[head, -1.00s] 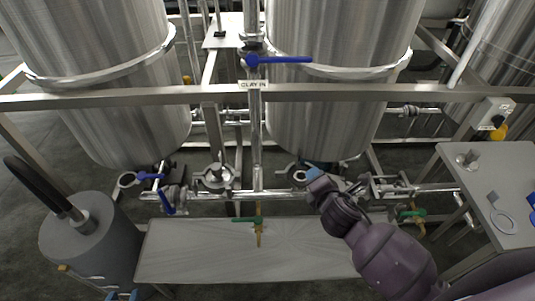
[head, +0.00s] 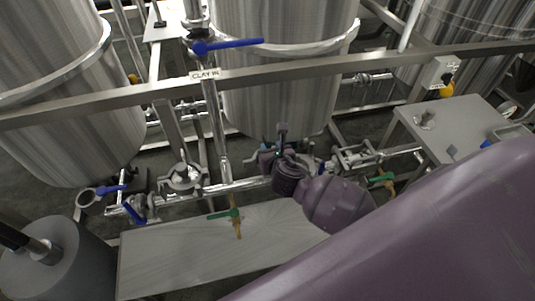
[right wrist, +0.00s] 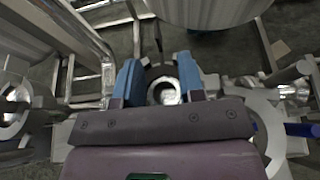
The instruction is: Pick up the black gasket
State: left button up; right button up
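My right gripper (head: 274,150) is at the pipe run below the middle tank in the head view. In the right wrist view its two blue fingers (right wrist: 158,78) are spread apart with a gap between them. A round metal pipe end (right wrist: 165,92) with a bright inside and a dark surround shows between and beyond the fingers. I cannot make out the black gasket for certain; the dark surround may be part of it. In the head view my gripper hides this pipe end. My left gripper is not in view.
A horizontal frame bar (head: 300,68) crosses above the pipes. A pipe fitting with a clamp (head: 184,177) and blue-handled valves (head: 112,189) are to the left. A grey bench (head: 200,252) lies in front, and a side table (head: 450,125) stands at right, partly covered by my arm.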

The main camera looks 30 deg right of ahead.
aim_at(265, 140)
jog(key=shift+b+x, duration=0.5)
jog(key=shift+x, duration=2.55)
jog(key=shift+w+a+r, duration=0.1)
jog(key=shift+a+r, duration=0.05)
jog(key=shift+a, duration=0.05)
jog(key=shift+c, duration=0.4)
grip_shut()
